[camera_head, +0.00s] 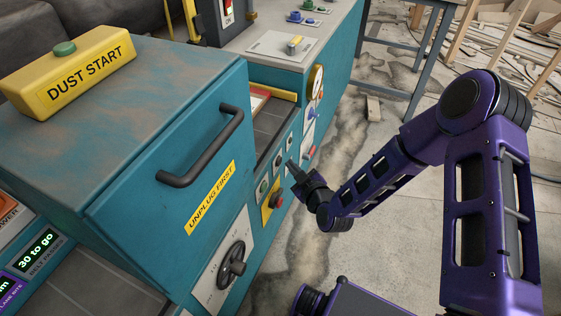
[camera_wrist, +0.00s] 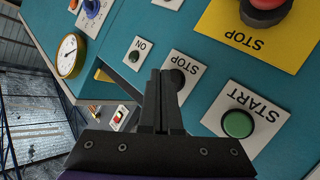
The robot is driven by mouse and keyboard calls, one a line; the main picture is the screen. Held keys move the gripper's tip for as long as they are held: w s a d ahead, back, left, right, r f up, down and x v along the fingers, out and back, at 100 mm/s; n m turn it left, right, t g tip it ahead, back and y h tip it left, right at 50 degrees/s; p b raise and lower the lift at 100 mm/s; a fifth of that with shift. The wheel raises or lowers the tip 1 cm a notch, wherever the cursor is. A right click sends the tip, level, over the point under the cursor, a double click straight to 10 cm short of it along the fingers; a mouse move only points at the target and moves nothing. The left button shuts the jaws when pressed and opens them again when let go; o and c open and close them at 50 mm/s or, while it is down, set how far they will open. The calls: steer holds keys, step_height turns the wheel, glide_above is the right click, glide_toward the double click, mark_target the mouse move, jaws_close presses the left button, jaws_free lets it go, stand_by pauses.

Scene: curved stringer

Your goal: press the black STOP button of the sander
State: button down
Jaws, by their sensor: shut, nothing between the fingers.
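In the wrist view the black STOP button (camera_wrist: 178,79) sits on a white plate on the teal sander panel, its left part hidden behind my fingers. My gripper (camera_wrist: 162,72) is shut and empty, its tips overlapping the left edge of that plate in the picture. I cannot tell whether the tips touch the button. In the head view my gripper (camera_head: 291,163) is beside the sander's front panel, just right of the small STOP plate (camera_head: 277,159). The sander (camera_head: 165,130) is a teal cabinet with a black handle.
A green START button (camera_wrist: 238,124) and a small green ON button (camera_wrist: 134,56) flank the STOP plate. A red mushroom button (camera_wrist: 264,8) on a yellow STOP plate is nearby. A gauge (camera_head: 316,80) sits farther along the panel. Open floor (camera_head: 375,215) lies to the right.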

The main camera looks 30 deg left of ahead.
steer(key=shift+w+d+b, duration=0.15)
steer(key=shift+d+b, duration=0.05)
steer(key=shift+d, duration=1.1)
steer(key=shift+w+d+b, duration=0.15)
steer(key=shift+d+b, duration=0.05)
steer(key=shift+d, duration=1.05)
